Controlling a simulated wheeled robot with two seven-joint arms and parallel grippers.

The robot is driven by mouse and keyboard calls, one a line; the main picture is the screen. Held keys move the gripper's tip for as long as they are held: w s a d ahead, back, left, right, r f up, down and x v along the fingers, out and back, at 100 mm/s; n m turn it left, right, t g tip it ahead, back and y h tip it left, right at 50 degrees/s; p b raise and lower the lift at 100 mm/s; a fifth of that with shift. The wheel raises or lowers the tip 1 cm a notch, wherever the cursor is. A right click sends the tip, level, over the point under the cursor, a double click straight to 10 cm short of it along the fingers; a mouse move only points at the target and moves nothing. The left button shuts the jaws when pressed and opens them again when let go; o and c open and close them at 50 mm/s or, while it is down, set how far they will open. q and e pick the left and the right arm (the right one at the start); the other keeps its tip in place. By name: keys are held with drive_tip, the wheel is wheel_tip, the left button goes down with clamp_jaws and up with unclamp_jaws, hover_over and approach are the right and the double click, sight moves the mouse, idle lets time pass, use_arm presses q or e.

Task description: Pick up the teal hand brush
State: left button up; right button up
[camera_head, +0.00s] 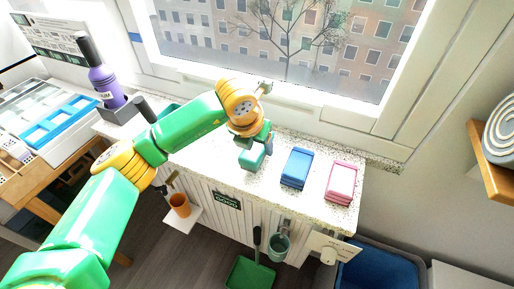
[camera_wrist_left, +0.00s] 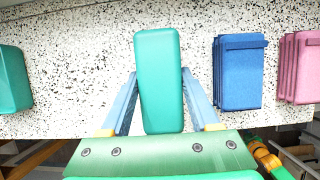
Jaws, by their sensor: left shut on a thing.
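The teal hand brush (camera_wrist_left: 158,60) is a rounded teal block between the two blue-grey fingers of my left gripper (camera_wrist_left: 160,78) in the left wrist view. The gripper is shut on its sides. In the head view the brush (camera_head: 251,158) shows below my left wrist, over the speckled counter (camera_head: 222,147). My left gripper (camera_head: 262,147) is partly hidden there by the wrist and the brush. I cannot tell whether the brush touches the counter. My right gripper is not in view.
Blue folded cloths (camera_head: 296,168) and pink folded cloths (camera_head: 341,181) lie right of the brush. Another teal object (camera_wrist_left: 12,80) is at the left edge of the wrist view. A purple bottle (camera_head: 106,86) stands far left. The window (camera_head: 285,45) rises behind the counter.

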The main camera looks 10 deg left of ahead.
use_arm(q)
drive_tip(key=v, duration=0.2)
drive_tip(key=b+v, duration=0.1)
drive_tip(key=v, duration=0.2)
drive_tip(key=s+a+v, duration=0.1)
drive_tip(key=v, duration=0.1)
drive_tip(key=shift+s+r+b, duration=0.1)
drive_tip(key=shift+b, duration=0.3)
drive_tip(key=s+a+r, duration=0.3)
drive_tip(key=s+r, duration=0.2)
drive_tip(key=s, duration=0.4)
drive_tip(key=shift+a+b, duration=0.25)
drive_tip(key=shift+b, duration=0.15)
drive_tip(key=o, duration=0.9)
drive_tip(key=shift+s, duration=0.1)
drive_tip(key=c, duration=0.6)
drive_tip(key=w+a+f+p, duration=0.1)
drive_tip(key=w+f+p, duration=0.1)
drive_tip(key=w, duration=0.5)
drive_tip(key=w+a+f+p, duration=0.1)
drive_tip(key=w+f+p, duration=0.1)
drive_tip(key=w, duration=0.5)
drive_tip(key=shift+c, duration=0.2)
drive_tip(key=f+b, duration=0.4)
drive_tip(key=f, duration=0.1)
drive_tip(key=shift+w+b, duration=0.25)
drive_tip(key=shift+b, duration=0.1)
drive_tip(key=shift+f, duration=0.35)
